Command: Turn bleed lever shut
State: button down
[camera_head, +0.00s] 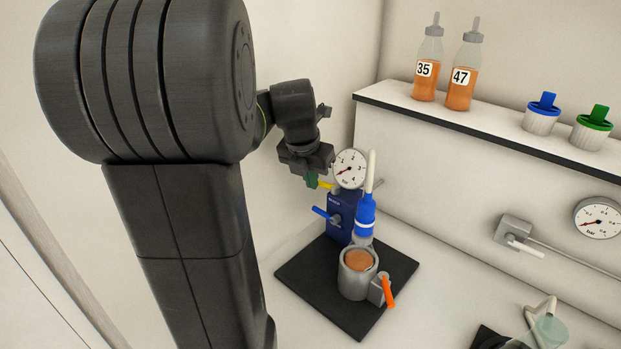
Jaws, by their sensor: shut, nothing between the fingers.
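A blue pump-like unit (341,212) with a round dial gauge (350,169) on top stands on a black mat (305,275). A small yellow lever (327,185) shows beside the gauge, and a blue lever (322,213) sticks out on the unit's left. An orange lever (388,291) hangs on the metal cup (357,275) in front. No label tells which is the bleed lever.
The shelf (480,135) holds bottles 35 (425,75) and 47 (463,83), a blue-topped cap (542,115) and a green-topped cap (592,128). A wall valve (515,233) and second gauge (599,217) are at right.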

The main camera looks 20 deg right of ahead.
jog(key=shift+w+d+m+p, duration=0.35)
jog(key=shift+w+m+p, duration=0.35)
jog(key=shift+m+p, duration=0.5)
jog(key=v, duration=1.3)
jog(key=shift+w+a+r, duration=0.2)
jog(key=shift+a+r, duration=0.1)
jog(key=shift+r, duration=0.1)
